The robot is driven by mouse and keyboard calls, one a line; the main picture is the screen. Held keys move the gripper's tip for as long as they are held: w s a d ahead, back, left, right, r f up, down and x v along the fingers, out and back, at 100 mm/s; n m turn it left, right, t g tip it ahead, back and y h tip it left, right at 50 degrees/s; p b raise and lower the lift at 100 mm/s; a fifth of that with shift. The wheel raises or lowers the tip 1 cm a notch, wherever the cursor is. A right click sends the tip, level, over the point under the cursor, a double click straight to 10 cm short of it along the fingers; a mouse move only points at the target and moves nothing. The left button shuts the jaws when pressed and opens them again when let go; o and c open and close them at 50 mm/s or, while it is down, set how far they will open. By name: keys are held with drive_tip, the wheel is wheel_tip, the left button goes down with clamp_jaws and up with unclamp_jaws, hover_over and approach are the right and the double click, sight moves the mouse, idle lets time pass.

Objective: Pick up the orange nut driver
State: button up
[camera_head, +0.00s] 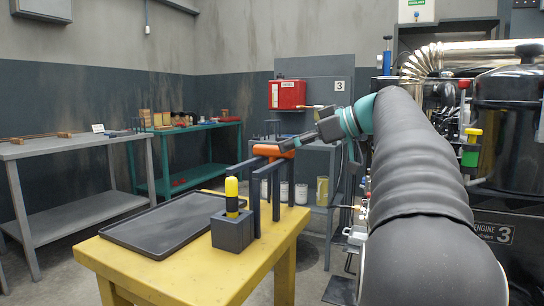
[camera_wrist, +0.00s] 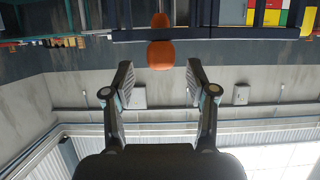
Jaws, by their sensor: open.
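The orange nut driver (camera_head: 268,151) lies level across the top of a dark upright rack (camera_head: 254,190) on the yellow table. My gripper (camera_head: 287,143) is at the rack's right end, close to the driver's near end. In the wrist view, which is upside down, the orange handle (camera_wrist: 160,55) shows end-on between the two finger lines. My gripper (camera_wrist: 159,70) is open there, with clear space on both sides of the handle. I cannot tell how far the fingertips are from it in depth. The driver's shaft is not clearly visible.
A black tray (camera_head: 165,226) lies on the yellow table (camera_head: 140,272). A grey block (camera_head: 232,231) holds a yellow-and-black tool (camera_head: 232,195) upright, in front of the rack. A grey bench (camera_head: 70,147) stands left, and an engine (camera_head: 505,140) stands right.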

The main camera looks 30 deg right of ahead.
sight(274, 146)
drive_tip(key=shift+x, duration=2.7)
drive_tip(key=shift+a, duration=0.1)
drive_tip(key=shift+s, duration=0.1)
clamp_jaws()
